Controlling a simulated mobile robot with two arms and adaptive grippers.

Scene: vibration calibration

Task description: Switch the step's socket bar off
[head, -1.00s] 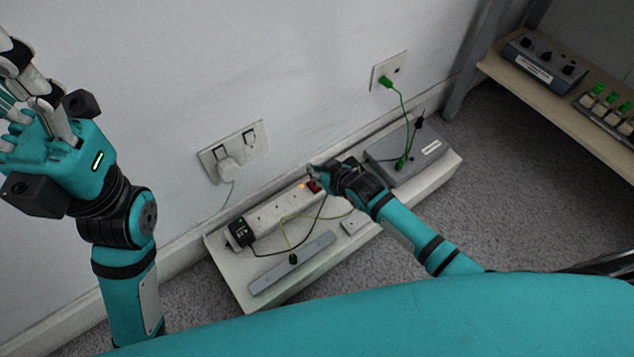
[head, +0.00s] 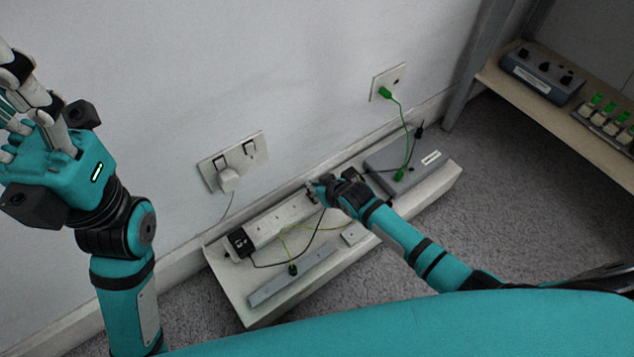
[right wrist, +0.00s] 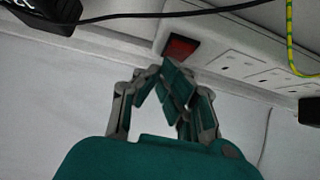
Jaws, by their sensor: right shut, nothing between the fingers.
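The white socket bar (head: 282,217) lies on a low pale step (head: 228,282) against the wall; it also shows in the right wrist view (right wrist: 232,66). Its red rocker switch (right wrist: 180,48) looks dark and unlit in the right wrist view. My right gripper (head: 318,188) is shut and empty at the switch end of the bar. In the right wrist view its closed fingertips (right wrist: 172,72) are right at the switch's edge; I cannot tell whether they touch it. My left gripper (head: 18,100) is raised at the far left, its fingers spread and partly cut off.
A black plug (head: 240,242) sits in the bar's left end. Cables cross the step past a grey strip (head: 293,275). A grey box (head: 405,170) with a green lead (head: 408,125) stands to the right. A wall socket (head: 235,160) is above; a shelf (head: 560,115) is at right.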

